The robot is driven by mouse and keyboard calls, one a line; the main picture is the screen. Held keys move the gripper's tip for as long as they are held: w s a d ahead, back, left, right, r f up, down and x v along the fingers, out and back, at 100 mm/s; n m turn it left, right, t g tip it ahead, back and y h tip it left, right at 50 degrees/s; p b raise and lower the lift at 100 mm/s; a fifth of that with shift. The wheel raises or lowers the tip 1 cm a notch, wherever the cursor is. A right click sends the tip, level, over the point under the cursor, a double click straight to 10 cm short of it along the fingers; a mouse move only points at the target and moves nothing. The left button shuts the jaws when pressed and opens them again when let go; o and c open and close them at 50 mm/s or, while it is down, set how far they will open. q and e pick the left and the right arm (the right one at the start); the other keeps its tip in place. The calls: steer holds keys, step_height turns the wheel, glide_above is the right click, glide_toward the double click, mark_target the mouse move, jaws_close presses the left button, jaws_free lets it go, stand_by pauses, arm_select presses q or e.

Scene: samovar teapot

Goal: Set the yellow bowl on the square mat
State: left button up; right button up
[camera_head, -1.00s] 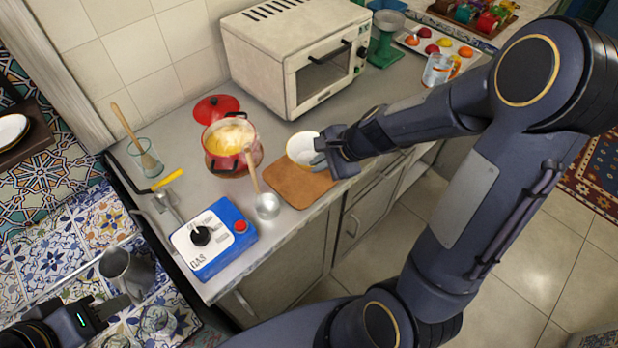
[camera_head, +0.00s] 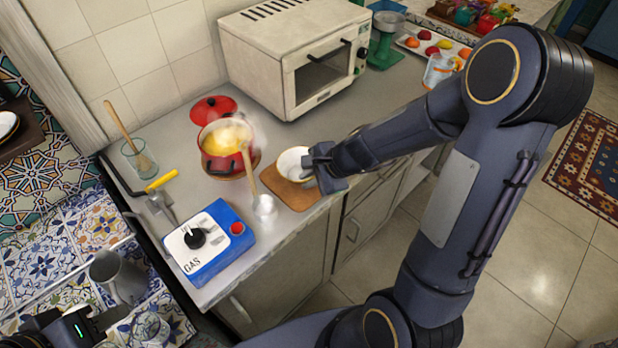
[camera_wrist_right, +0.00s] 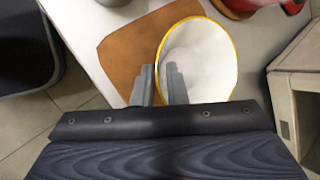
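The yellow bowl (camera_head: 293,163), white inside with a yellow rim, is over the back part of the brown square mat (camera_head: 290,192). In the right wrist view the bowl (camera_wrist_right: 205,60) overlaps one side of the mat (camera_wrist_right: 122,50). Whether its base rests fully on the mat is hidden. My right gripper (camera_head: 316,168) is at the bowl's right side. In the wrist view its fingers (camera_wrist_right: 160,80) straddle the bowl's wall, one inside and one outside. My left gripper (camera_head: 112,315) is low at the left, by a grey metal jug (camera_head: 118,275); its fingers are unclear.
A steaming red pot (camera_head: 225,145) stands left of the bowl, with a ladle (camera_head: 263,205) beside the mat. A blue gas box (camera_head: 210,240) is in front, a toaster oven (camera_head: 290,60) behind. A glass (camera_head: 140,157) and a trowel (camera_head: 160,190) are at the left.

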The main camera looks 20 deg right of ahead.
steer(key=shift+o, duration=1.4)
steer(key=shift+r, duration=0.2)
steer(key=p+v, duration=0.5)
steer(key=v, duration=0.6)
steer(key=s+a+r+n, duration=0.2)
steer(key=s+r+n, duration=0.2)
steer(key=s+n, duration=0.3)
steer(key=s+a+r+n, duration=0.3)
steer(key=s+r+n, duration=0.2)
steer(key=s+n, duration=0.3)
steer(key=shift+s+a+n+h, duration=0.15)
steer(key=shift+s+n+h, duration=0.25)
steer(key=shift+n, duration=0.4)
